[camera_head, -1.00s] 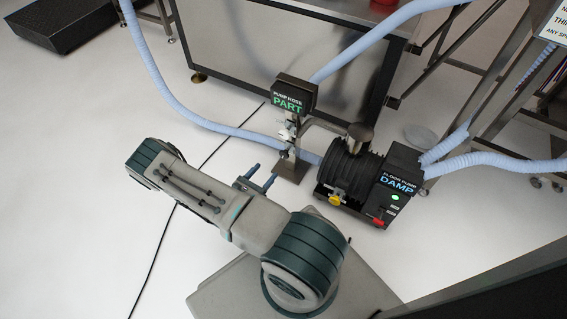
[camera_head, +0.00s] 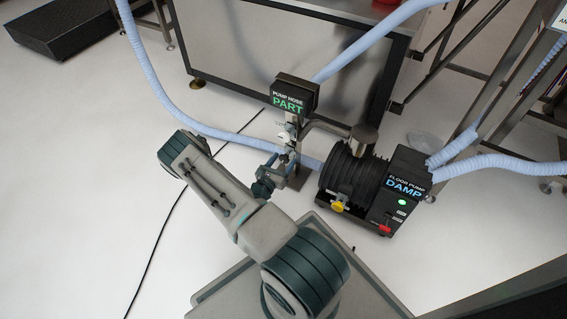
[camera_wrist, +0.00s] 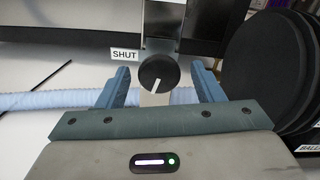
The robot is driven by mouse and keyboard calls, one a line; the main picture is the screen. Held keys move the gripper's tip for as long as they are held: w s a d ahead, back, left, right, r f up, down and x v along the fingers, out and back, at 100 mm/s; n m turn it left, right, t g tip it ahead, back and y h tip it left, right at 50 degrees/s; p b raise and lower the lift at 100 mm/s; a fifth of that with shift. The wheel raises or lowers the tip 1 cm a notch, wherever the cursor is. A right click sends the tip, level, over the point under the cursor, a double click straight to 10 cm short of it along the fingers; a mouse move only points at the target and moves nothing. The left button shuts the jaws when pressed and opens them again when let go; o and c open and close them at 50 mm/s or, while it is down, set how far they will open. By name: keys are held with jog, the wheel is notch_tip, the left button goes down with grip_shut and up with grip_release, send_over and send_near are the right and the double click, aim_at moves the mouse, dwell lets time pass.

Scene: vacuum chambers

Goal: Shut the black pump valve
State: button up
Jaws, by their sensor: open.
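A round black knob (camera_wrist: 158,74) with a white pointer line sits in front of a metal post in the wrist view, taken here as the black pump valve. A white "SHUT" label (camera_wrist: 124,55) is at its upper left. The line slants, off the direction of the label. My gripper (camera_wrist: 162,80) is open, one blue finger on each side of the knob with gaps between. In the head view my gripper (camera_head: 277,164) is at the pump hose post (camera_head: 293,172), under the "PUMP HOSE PART" sign (camera_head: 289,103). The knob is not clear there.
The black floor pump (camera_head: 354,178), with a "DAMP" display, a yellow knob (camera_head: 338,206) and a red switch (camera_head: 385,229), stands right of the post. Blue hoses (camera_head: 190,118) run along the floor. A steel cabinet (camera_head: 285,50) is behind.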

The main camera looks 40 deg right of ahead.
jog(key=shift+w+d, duration=0.25)
jog(key=shift+d, duration=0.35)
jog(key=shift+r, duration=0.1)
jog(key=c, duration=1)
jog(key=shift+a, duration=0.1)
